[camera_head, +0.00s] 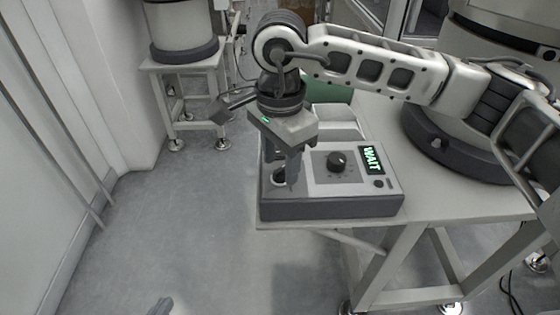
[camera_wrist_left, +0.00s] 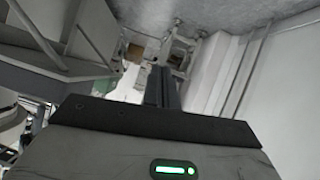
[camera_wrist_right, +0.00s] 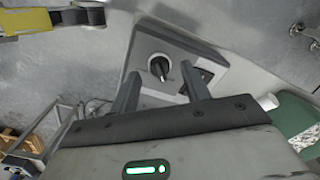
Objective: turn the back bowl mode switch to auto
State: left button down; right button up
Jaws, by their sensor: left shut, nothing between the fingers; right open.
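A grey control box (camera_head: 330,205) sits on the table's near corner. Its display (camera_head: 371,160) shows WAIT in green. A black dial (camera_head: 337,161) is mid-panel. A dark switch knob in a pale ring (camera_head: 279,179) is at the left; it also shows in the right wrist view as a knob (camera_wrist_right: 160,68). My right gripper (camera_head: 284,172) is open and points down over that knob, which shows between its fingers in the right wrist view. Contact cannot be told. My left gripper (camera_wrist_left: 161,88) is shut and empty, away from the box; only a tip shows in the head view (camera_head: 161,306).
A large bowl feeder (camera_head: 430,130) stands right of the box on the same table. Another bowl feeder (camera_head: 180,30) stands on a small stand at the back left. A green bin (camera_head: 330,91) is behind the box. The floor left of the table is clear.

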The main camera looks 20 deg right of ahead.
aim_at(280, 170)
pick_arm(q)
jog(key=r, duration=0.1)
jog(key=a+r+p, duration=0.1)
jog(key=shift+s+r+t, duration=0.15)
jog(key=shift+r+t, duration=0.25)
pick_arm(e)
notch_tip(280, 170, up, 15)
pick_arm(q)
jog(key=shift+s+d, duration=0.1)
jog(key=shift+s, duration=0.05)
pick_arm(e)
jog(key=shift+s+f, duration=0.1)
jog(key=shift+f, duration=0.1)
